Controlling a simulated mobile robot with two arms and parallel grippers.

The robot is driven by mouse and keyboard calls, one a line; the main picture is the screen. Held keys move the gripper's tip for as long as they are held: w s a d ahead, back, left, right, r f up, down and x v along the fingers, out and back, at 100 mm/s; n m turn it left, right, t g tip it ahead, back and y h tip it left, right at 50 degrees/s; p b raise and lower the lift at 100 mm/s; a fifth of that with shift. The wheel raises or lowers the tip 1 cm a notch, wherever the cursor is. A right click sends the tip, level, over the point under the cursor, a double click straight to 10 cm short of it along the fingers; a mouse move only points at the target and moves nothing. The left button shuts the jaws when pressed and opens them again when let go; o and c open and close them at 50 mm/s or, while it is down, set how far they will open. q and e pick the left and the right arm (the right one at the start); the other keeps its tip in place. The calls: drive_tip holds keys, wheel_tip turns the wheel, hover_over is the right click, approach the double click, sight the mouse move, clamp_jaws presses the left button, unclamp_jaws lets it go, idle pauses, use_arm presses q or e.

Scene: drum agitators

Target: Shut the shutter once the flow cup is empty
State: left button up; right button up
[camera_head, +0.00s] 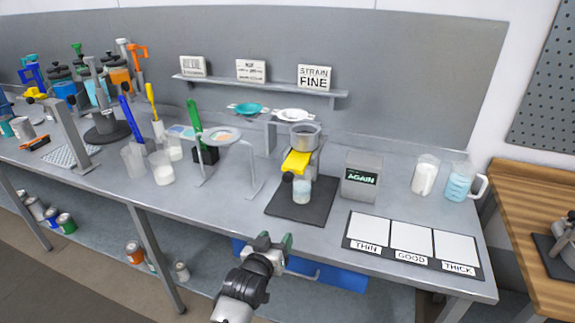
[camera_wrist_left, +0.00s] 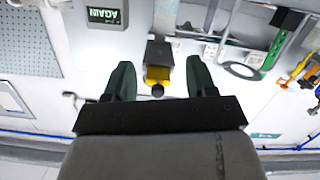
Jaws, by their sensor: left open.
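The metal flow cup (camera_head: 305,136) stands on its stand at the middle of the bench; I cannot tell whether any liquid is in it. The yellow shutter (camera_head: 297,161) sits below the cup, with a dark knob (camera_head: 288,177) at its front. A clear beaker (camera_head: 302,192) with pale liquid stands under it on a dark mat (camera_head: 318,212). My left gripper (camera_head: 272,240) is open and empty, in front of the bench edge and apart from the shutter. In the left wrist view the shutter (camera_wrist_left: 158,75) and knob (camera_wrist_left: 157,90) appear between the open fingers (camera_wrist_left: 160,78).
A grey box reading AGAIN (camera_head: 361,178) stands right of the cup. A panel marked THIN, GOOD, THICK (camera_head: 408,253) lies at the front right. Two jugs (camera_head: 459,183) stand at the right. Beakers (camera_head: 162,170) and a ring stand (camera_head: 250,165) are to the left.

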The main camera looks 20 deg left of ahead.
use_arm(q)
drive_tip(key=t+p, duration=0.1)
drive_tip(key=t, duration=0.1)
approach(287, 181)
drive_tip(key=shift+n, duration=0.3)
drive_tip(key=w+p, duration=0.2)
drive_tip(key=w, duration=0.8)
drive_tip(key=shift+w+d, duration=0.15)
drive_tip(key=shift+w, duration=0.05)
use_arm(e)
wheel_tip(287, 181, up, 4)
drive_tip(key=shift+s+d+r, duration=0.1)
drive_tip(key=shift+s, duration=0.05)
